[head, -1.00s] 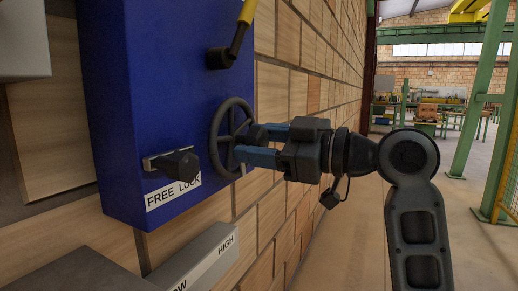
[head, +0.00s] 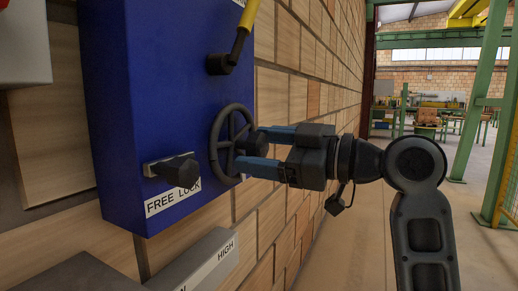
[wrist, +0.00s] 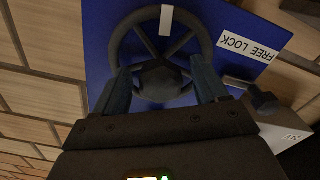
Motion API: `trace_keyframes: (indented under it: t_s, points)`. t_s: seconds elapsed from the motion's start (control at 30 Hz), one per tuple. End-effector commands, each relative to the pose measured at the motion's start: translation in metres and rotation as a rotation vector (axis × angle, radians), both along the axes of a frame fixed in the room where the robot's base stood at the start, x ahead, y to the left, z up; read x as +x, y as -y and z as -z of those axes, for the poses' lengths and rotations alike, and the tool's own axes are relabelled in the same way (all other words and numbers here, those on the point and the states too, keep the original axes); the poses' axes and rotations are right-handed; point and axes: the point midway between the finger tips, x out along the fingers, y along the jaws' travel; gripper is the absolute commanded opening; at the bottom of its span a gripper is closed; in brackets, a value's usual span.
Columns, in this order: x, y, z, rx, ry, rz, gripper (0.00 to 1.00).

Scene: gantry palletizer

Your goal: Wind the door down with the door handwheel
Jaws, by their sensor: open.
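The door handwheel (head: 213,148) is a dark round wheel with spokes on the side of a blue box (head: 135,110). In the wrist view the handwheel (wrist: 121,33) is seen face-on, with a white mark (wrist: 166,20) on its rim and a dark hub (wrist: 160,82). My gripper (head: 252,150) is open in front of the wheel. In the wrist view its blue fingers (wrist: 163,78) stand on either side of the hub. I cannot tell whether they touch it. The door is not identifiable in view.
A dark knob (head: 175,168) sits above a FREE LOCK label (head: 172,200), left of the wheel. A yellow-handled lever (head: 232,52) is above. A grey box marked HIGH (head: 205,262) is below. The brick wall (head: 290,75) runs close beside my gripper; floor is open to the right.

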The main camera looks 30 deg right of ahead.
Motion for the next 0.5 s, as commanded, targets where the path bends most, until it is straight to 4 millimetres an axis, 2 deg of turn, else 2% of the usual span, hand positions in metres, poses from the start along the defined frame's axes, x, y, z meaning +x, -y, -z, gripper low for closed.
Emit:
trace_keyframes:
  t_s: [0.3, 0.5]
  points:
    - [-0.04, 0.03, -0.001, 0.001, -0.001, 0.004, 0.73]
    - [-0.055, 0.04, 0.0, -0.001, -0.001, 0.0, 0.73]
